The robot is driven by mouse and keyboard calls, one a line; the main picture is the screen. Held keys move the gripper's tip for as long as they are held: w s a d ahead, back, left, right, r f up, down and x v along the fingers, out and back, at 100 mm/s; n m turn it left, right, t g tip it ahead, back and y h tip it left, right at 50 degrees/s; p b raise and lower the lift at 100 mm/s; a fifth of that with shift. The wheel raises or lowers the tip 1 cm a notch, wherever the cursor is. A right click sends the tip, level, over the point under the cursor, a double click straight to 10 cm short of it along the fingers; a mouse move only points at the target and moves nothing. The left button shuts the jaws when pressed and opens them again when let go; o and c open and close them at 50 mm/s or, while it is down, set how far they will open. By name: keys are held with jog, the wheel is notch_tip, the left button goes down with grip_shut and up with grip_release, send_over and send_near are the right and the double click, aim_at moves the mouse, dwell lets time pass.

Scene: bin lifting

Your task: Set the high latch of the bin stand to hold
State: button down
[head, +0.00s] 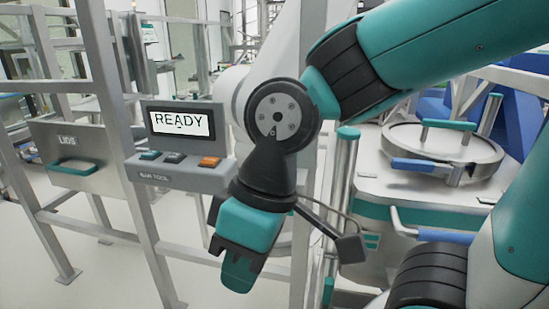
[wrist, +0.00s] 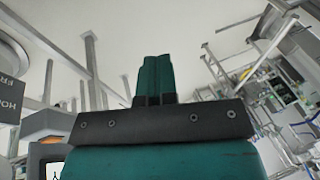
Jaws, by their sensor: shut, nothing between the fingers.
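My gripper (head: 238,275) hangs at the lower middle of the head view, pointing down, with its teal fingers together and nothing between them. The wrist view also shows the shut fingers (wrist: 154,80), against pale floor. To the right of my gripper in the head view stands a large vessel with a round metal lid (head: 440,150), apparently the bin. A post with a teal cap (head: 348,132) stands at its left side. Blue handles show on the lid (head: 425,166) and lower down (head: 445,236). I cannot tell which part is the high latch; my arm hides part of this area.
A grey control panel (head: 175,178) left of my gripper reads READY, with several buttons below the screen. A box labelled LIDS (head: 75,155) hangs on the metal frame (head: 125,130) at the left. Open floor (head: 100,280) lies at the lower left.

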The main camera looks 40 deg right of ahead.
jog(key=w+d+r+m+h+p, duration=0.2)
jog(key=w+d+m+h+p, duration=0.1)
jog(key=w, duration=0.5)
jog(key=w+d+r+m+g+h+p, duration=0.1)
jog(key=w+d+m+h+p, duration=0.3)
jog(key=w+m, duration=0.5)
jog(key=w+d+r+m+h+p, duration=0.3)
jog(key=w+d+m+p, duration=0.3)
jog(key=w, duration=0.3)
jog(key=shift+d+r+m+g+h+p, duration=0.3)
jog(key=shift+d+m+h+p, duration=0.1)
jog(key=shift+h+p, duration=0.4)
jog(key=s+d+f+p, duration=0.4)
jog(key=d+f+p, duration=0.1)
jog(key=d+f, duration=0.3)
jog(key=shift+s, duration=0.3)
jog(key=shift+d, duration=0.1)
